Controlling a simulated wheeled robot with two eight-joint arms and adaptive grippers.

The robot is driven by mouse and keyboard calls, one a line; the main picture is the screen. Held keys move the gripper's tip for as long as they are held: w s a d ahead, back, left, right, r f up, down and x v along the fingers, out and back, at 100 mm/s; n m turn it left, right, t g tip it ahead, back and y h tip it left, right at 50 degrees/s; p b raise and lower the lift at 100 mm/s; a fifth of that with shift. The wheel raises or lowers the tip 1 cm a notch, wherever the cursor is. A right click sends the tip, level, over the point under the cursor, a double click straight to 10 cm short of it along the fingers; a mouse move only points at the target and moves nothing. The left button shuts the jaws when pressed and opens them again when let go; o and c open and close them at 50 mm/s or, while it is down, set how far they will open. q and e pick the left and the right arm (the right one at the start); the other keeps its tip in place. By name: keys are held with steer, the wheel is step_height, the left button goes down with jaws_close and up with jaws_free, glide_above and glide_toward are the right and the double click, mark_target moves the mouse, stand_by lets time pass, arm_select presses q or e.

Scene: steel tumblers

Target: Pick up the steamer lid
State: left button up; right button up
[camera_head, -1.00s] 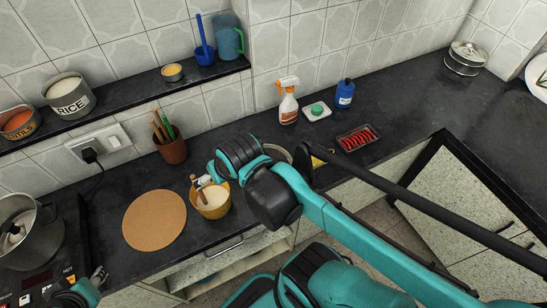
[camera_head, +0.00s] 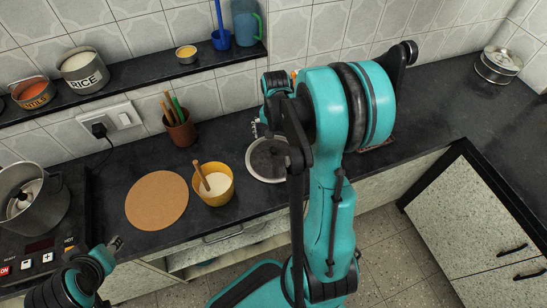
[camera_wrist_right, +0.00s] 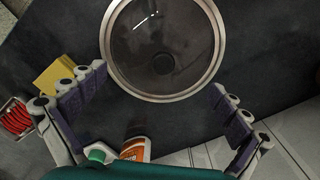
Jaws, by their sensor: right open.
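The round lid (camera_wrist_right: 160,30), dark glass with a pale metal rim and a dark knob, lies on the black counter in the right wrist view. In the head view the lid (camera_head: 268,166) shows right of the yellow pot, partly hidden by my right arm. My right gripper (camera_wrist_right: 158,80) is open, with its fingers spread on both sides of the lid's near edge and nothing held. In the head view it is mostly hidden behind its own arm. My left gripper (camera_head: 115,243) is at the lower left, too small to tell its opening.
A yellow pot (camera_head: 219,190) with a wooden spoon stands left of the lid, beside a round cork mat (camera_head: 157,200). A yellow block (camera_wrist_right: 62,76), a spray bottle (camera_wrist_right: 136,149) and a red-filled tray (camera_wrist_right: 15,118) lie nearby.

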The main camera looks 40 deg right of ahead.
mark_target(273, 150)
steer(key=f, duration=0.1)
steer(key=f+b, duration=0.1)
steer(key=f, duration=0.1)
steer(key=f+b, duration=0.1)
steer(key=f, duration=0.1)
steer(key=shift+a, duration=0.3)
steer(key=c, duration=1)
steer(key=shift+s+a+r, duration=0.1)
steer(key=shift+s+a, duration=0.05)
steer(key=c, duration=0.8)
